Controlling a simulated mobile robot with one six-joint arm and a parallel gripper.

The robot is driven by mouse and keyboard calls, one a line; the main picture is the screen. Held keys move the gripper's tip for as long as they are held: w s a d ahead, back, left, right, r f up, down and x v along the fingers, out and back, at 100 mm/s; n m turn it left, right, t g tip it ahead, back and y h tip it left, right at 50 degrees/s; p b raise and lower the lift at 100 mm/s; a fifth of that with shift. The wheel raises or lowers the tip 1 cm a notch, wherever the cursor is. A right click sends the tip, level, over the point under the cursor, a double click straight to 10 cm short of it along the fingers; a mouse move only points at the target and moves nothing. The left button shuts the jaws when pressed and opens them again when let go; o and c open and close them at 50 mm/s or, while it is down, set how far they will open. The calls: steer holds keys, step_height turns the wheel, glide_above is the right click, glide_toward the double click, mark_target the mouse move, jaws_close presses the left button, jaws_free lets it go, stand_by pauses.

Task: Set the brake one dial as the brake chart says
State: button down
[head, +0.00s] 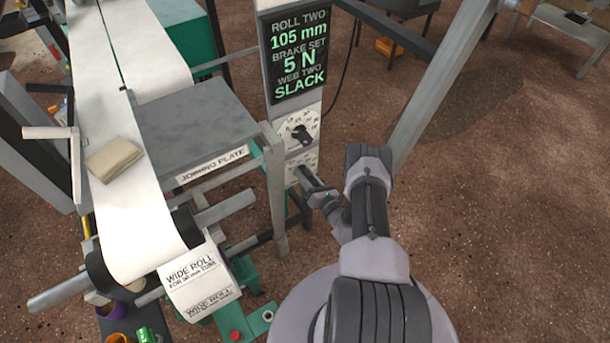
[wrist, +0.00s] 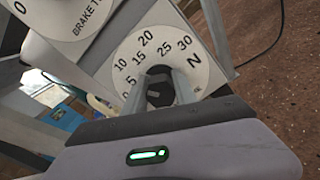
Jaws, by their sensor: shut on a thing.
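The lower dial (wrist: 192,72) is a white disc marked 5 to 30 N in the wrist view. My gripper (wrist: 160,92) is shut on its black knob (wrist: 158,74). The fingers cover part of the knob, and I cannot tell which mark it points to. The dial's name is hidden. Above it is another dial (wrist: 60,14), lettered "BRAKE T" with the rest cut off; its black knob (head: 301,135) shows in the head view. In that view my gripper (head: 303,172) reaches the lower dial on the post. No brake chart is identifiable in these views.
A display (head: 299,52) above the dials reads roll two 105 mm, brake set 5 N, web two slack. Open brown floor (head: 510,220) lies right.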

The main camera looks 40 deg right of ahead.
steer(key=m, duration=0.5)
steer(key=shift+f, duration=0.1)
steer(key=m, duration=0.5)
steer(key=shift+f, duration=0.1)
steer(key=shift+m, duration=0.4)
steer(key=c, duration=1)
jaws_free()
steer(key=shift+d, duration=0.1)
steer(key=shift+s, duration=0.1)
